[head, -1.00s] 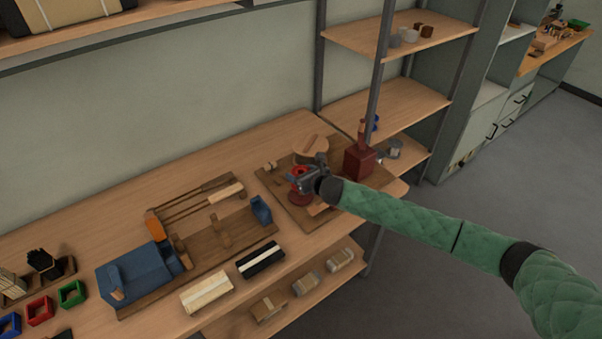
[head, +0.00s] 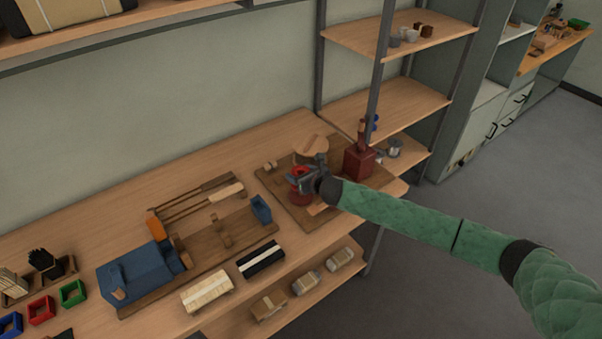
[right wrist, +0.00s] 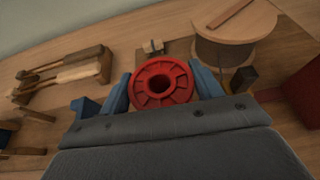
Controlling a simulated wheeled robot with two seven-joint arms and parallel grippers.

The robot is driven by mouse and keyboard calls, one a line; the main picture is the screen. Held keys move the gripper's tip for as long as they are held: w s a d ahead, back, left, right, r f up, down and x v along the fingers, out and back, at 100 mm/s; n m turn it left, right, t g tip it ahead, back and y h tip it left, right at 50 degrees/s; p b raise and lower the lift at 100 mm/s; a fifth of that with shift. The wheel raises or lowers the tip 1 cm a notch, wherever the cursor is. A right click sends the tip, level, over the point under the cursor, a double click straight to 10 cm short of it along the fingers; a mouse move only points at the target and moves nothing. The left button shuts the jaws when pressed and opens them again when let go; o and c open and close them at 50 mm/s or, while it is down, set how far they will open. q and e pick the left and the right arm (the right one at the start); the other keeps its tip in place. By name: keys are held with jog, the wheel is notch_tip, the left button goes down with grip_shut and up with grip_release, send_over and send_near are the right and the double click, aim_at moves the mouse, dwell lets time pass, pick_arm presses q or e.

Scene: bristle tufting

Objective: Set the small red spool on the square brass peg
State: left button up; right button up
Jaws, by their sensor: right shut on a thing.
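The small red spool (head: 300,186) is between the fingers of my right gripper (head: 304,180), over the brown wooden board. I cannot tell whether the spool touches anything underneath. My left gripper is not in view.
The wooden board (head: 271,185) also carries a large round wooden reel (head: 311,150) behind the gripper and a dark red block (head: 358,163) to the right. A small block (right wrist: 152,47) stands beyond the spool. A blue vise-like tool (head: 135,270) lies left.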

jog(key=shift+f, duration=0.55)
jog(key=shift+f+b, duration=0.45)
jog(key=shift+f, duration=0.85)
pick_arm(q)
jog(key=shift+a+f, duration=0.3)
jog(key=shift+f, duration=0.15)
pick_arm(e)
jog(key=shift+f, duration=0.1)
